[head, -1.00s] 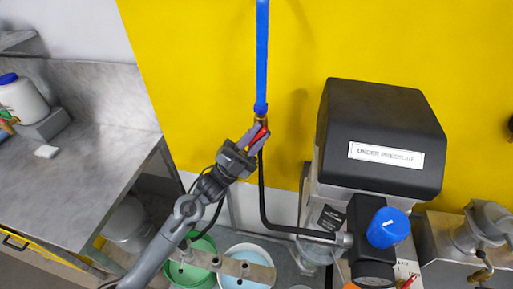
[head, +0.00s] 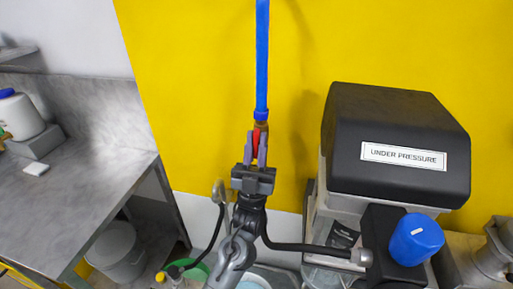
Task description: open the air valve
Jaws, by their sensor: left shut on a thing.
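The air valve's red handle (head: 257,140) is at the lower end of the blue air pipe (head: 262,60) on the yellow wall. It points down along the line of the pipe, with a brass fitting just above it. My left gripper (head: 257,150) comes up from below and is shut on the red handle, one finger on each side. The gripper hides the lower part of the valve. A black hose (head: 310,247) runs from behind my arm to the machine. My right gripper is not in the head view.
A black-topped machine (head: 395,120) labelled "UNDER PRESSURE" stands to the right, with a blue knob (head: 417,240). A metal bench (head: 75,190) with a white jar (head: 20,115) is at the left. Buckets stand below.

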